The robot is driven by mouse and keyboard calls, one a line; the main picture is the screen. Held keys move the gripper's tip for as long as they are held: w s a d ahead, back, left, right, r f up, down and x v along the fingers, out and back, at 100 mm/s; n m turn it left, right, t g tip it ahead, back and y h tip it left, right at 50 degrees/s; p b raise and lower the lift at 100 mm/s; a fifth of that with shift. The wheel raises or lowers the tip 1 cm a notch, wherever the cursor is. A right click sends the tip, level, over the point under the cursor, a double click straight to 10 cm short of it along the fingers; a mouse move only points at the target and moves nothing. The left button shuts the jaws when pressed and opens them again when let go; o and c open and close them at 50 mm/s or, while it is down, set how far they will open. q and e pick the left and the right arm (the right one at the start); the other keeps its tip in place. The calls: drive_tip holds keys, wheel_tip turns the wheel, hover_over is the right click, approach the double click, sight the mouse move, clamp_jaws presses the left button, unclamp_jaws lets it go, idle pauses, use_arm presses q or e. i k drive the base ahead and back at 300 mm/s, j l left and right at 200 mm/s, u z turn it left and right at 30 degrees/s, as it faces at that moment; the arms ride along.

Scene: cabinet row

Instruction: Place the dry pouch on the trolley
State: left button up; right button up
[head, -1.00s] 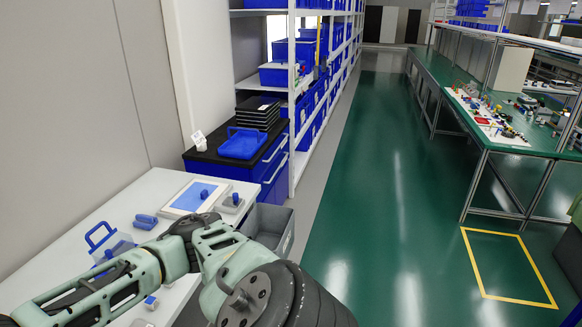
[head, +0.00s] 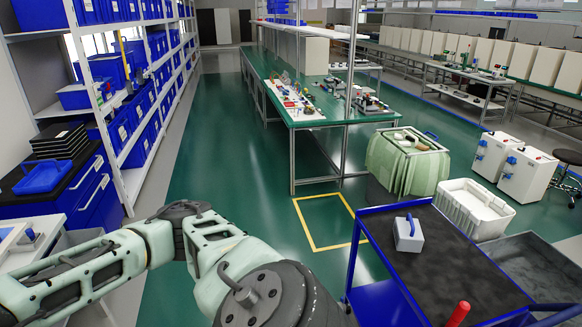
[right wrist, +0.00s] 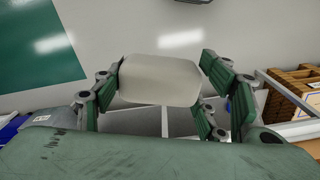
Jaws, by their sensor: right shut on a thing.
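A pale, off-white pouch (right wrist: 160,80) is held between the fingers of my right gripper (right wrist: 165,88) in the right wrist view. The gripper is shut on it from both sides. The trolley (head: 440,265), blue-framed with a dark top, stands at the lower right of the head view. My right gripper is outside the head view.
A yellow floor outline (head: 318,222) lies left of the trolley. Behind it stand a crate draped in pale green (head: 405,165), a white bin (head: 473,207) and white cabinets (head: 527,173). A long green workbench (head: 290,90) is at the back. The green aisle (head: 220,150) is clear.

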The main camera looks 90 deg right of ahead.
sight(433, 278)
drive_tip(key=k+l+z, duration=0.3)
drive_tip(key=k+z, duration=0.15)
drive_tip(key=k+l+z, duration=0.85)
drive_tip(key=l, duration=0.25)
drive_tip(key=l+z, duration=0.2)
drive_tip(key=l, duration=0.15)
drive_tip(key=i+l+z, duration=0.2)
drive_tip(key=l, duration=0.15)
drive_tip(key=l+z, duration=0.2)
drive_tip(key=l, duration=0.15)
